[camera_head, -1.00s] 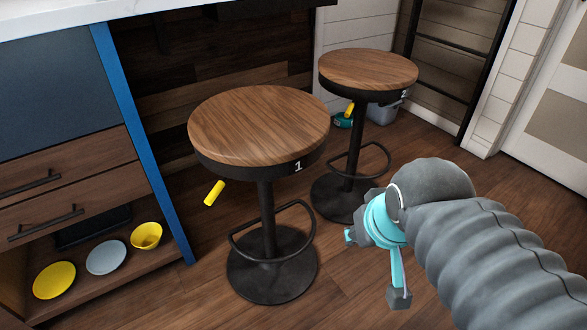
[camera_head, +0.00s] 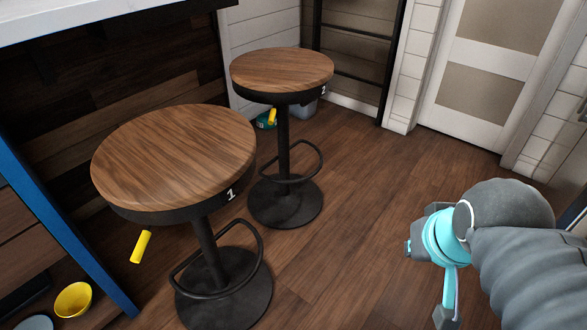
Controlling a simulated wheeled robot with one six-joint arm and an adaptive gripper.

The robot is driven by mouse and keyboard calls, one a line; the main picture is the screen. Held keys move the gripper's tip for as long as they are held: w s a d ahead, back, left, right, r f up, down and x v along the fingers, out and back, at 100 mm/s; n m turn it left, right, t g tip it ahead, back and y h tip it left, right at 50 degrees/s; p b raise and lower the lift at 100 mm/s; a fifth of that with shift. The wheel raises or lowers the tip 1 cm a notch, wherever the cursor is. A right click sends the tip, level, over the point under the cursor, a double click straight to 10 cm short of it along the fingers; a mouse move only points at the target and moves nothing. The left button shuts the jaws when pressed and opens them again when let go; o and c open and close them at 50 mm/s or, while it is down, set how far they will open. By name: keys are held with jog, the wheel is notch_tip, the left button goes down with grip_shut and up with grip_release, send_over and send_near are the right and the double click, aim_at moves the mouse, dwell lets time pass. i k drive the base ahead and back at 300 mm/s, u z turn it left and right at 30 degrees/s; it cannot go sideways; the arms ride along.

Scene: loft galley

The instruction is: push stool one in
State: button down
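Stool one (camera_head: 175,157), with a round wooden seat, a black rim marked "1", a black post, a footrest and a round base, stands upright at the left, in front of the counter. A yellow lever (camera_head: 141,246) hangs under its seat. My gripper (camera_head: 426,280), turquoise and grey, is at the lower right, well to the right of stool one and not touching it. Its fingers are partly hidden, so its opening is unclear. Stool two (camera_head: 282,70), marked "2", stands behind and to the right of stool one.
The counter (camera_head: 60,20) overhangs at the upper left, with a blue end panel (camera_head: 62,235) and a yellow bowl (camera_head: 73,299) on a low shelf. A teal item (camera_head: 265,121) lies behind stool two. A door (camera_head: 495,75) is at the back right. Wooden floor (camera_head: 365,190) is clear between stools and gripper.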

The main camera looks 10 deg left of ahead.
aim_at(230, 288)
jog(key=z, duration=1.25)
jog(key=k, duration=0.2)
jog(key=u, duration=2.6)
